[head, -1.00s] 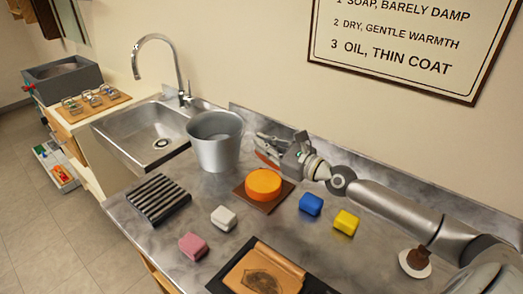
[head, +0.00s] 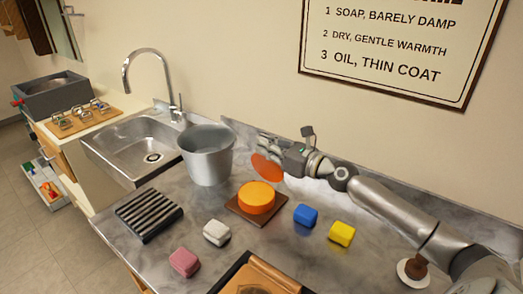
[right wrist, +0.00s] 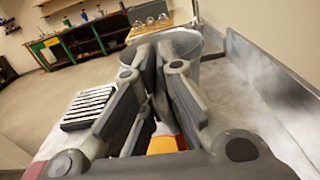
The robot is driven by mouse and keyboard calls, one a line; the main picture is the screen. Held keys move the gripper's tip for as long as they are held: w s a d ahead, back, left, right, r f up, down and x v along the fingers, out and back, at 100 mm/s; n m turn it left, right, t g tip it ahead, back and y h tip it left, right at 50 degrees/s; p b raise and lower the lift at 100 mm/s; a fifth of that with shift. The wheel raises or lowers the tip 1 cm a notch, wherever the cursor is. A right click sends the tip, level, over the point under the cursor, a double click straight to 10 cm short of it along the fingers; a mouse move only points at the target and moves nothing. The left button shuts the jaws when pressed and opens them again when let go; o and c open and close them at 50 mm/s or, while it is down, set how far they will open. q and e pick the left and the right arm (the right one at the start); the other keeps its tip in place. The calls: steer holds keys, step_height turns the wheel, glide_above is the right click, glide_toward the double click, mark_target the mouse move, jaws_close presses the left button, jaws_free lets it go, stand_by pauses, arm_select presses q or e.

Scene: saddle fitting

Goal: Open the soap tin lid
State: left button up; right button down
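The round orange soap tin (head: 256,197) sits upright on a square brown board on the counter. A red-orange disc, which looks like the tin's lid (head: 265,168), is tilted steeply in the air above and behind the tin, apart from it. My right gripper (head: 268,146) is shut on this lid. In the right wrist view my right gripper's fingers (right wrist: 165,85) lie close together, with a patch of orange showing low between them; I cannot tell there whether it is lid or tin. My left gripper is not in view.
A metal bucket (head: 207,155) stands left of the gripper, by the sink (head: 125,150). A black slatted rack (head: 148,213), white (head: 216,232), pink (head: 184,262), blue (head: 305,215) and yellow (head: 341,233) blocks surround the tin. The wall is close behind.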

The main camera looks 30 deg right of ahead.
steer(key=shift+d, duration=0.25)
steer(key=c, duration=1.6)
jaws_free()
steer(key=shift+r, duration=0.1)
steer(key=shift+o, duration=0.2)
steer(key=shift+d, duration=0.1)
steer(key=shift+s, duration=0.15)
steer(key=shift+s+d, duration=0.15)
steer(key=shift+s, duration=0.25)
steer(key=v, duration=1.1)
